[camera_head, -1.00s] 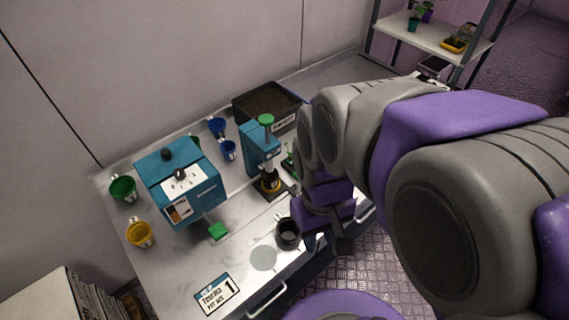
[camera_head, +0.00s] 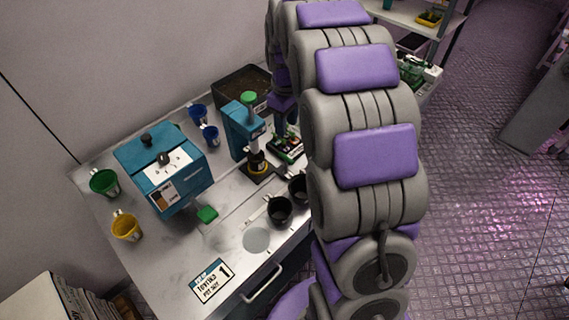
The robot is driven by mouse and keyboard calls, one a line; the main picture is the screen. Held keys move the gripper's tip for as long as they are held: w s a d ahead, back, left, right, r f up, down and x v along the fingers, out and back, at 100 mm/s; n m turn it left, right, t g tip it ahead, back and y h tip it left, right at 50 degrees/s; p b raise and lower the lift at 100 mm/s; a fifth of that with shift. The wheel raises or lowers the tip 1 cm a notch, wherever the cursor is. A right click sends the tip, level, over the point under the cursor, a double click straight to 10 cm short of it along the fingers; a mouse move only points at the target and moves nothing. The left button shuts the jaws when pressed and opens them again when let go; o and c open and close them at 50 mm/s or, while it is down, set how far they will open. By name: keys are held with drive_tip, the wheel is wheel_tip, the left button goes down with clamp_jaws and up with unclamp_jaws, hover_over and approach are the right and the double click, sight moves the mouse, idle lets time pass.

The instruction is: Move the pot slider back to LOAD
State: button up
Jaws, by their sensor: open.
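A teal press (camera_head: 240,130) with a green knob (camera_head: 248,98) stands in the middle of the bench. A dark pot with a yellow band (camera_head: 257,160) is in its base, below the head. A teal box machine (camera_head: 163,172) stands to the left, with a green tab (camera_head: 207,214) out low at its front. No LOAD lettering is readable, and I cannot tell which part is the pot slider. My gripper (camera_head: 288,127) is just right of the press, pointing down near a green and black tray (camera_head: 287,147). It is open and looks empty; its fingertips are small and partly hidden.
Two black pots (camera_head: 279,211) (camera_head: 299,189) stand at the bench front, beside a pale disc (camera_head: 256,240). Yellow (camera_head: 126,227), green (camera_head: 104,182) and blue (camera_head: 198,114) cups stand around the box. A soil bin (camera_head: 240,84) is at the back.

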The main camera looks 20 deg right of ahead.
sight(285, 157)
wheel_tip(285, 157, down, 18)
drive_tip(key=b, duration=0.3)
drive_tip(key=shift+r+b, duration=0.25)
drive_tip(key=shift+b, duration=0.05)
drive_tip(key=shift+c, duration=0.3)
clamp_jaws()
drive_tip(key=shift+a, duration=0.1)
